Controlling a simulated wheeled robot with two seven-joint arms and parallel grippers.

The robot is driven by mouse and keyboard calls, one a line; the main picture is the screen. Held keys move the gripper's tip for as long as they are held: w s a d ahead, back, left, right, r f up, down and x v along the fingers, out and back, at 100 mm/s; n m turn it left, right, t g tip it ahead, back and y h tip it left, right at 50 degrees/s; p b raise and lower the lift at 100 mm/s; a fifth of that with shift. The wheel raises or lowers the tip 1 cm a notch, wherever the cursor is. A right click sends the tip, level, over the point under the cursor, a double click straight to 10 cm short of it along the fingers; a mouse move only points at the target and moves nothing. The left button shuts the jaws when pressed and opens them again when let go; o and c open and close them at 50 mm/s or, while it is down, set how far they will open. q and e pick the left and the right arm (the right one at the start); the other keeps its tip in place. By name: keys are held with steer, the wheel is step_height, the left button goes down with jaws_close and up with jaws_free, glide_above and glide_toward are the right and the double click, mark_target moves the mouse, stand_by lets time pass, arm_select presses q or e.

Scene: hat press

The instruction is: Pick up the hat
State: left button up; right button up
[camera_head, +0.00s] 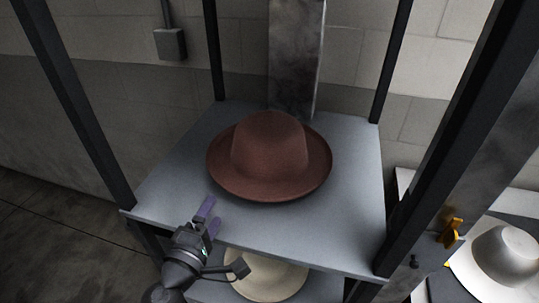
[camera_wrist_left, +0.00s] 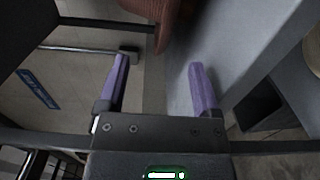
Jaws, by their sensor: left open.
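A reddish-brown hat (camera_head: 269,155) with a wide brim sits crown up on a grey shelf (camera_head: 345,215) in the head view. In the left wrist view part of the hat (camera_wrist_left: 160,12) shows at the top edge. My left gripper (camera_head: 209,217) is at the shelf's front edge, in front and to the left of the hat, apart from it. Its two purple fingers are spread and empty, as the left wrist view (camera_wrist_left: 160,75) also shows. My right gripper is not in view.
Dark posts (camera_head: 75,110) rise around the shelf. A cream hat (camera_head: 268,274) lies on a lower level below the front edge. A white hat (camera_head: 505,255) lies at the right. The shelf around the brown hat is clear.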

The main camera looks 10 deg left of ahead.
mark_target(228, 192)
arm_select(q)
steer(key=shift+w+a+r, duration=0.1)
steer(key=shift+w+a, duration=0.05)
steer(key=shift+w, duration=1.35)
steer(key=w, duration=0.3)
steer(key=w+d+b, duration=0.1)
steer(key=shift+w+f, duration=0.2)
steer(key=shift+f, duration=0.2)
steer(key=shift+w, duration=0.3)
steer(key=shift+s, duration=0.1)
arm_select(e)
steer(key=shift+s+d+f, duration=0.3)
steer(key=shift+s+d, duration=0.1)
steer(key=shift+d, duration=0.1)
arm_select(q)
jaws_close()
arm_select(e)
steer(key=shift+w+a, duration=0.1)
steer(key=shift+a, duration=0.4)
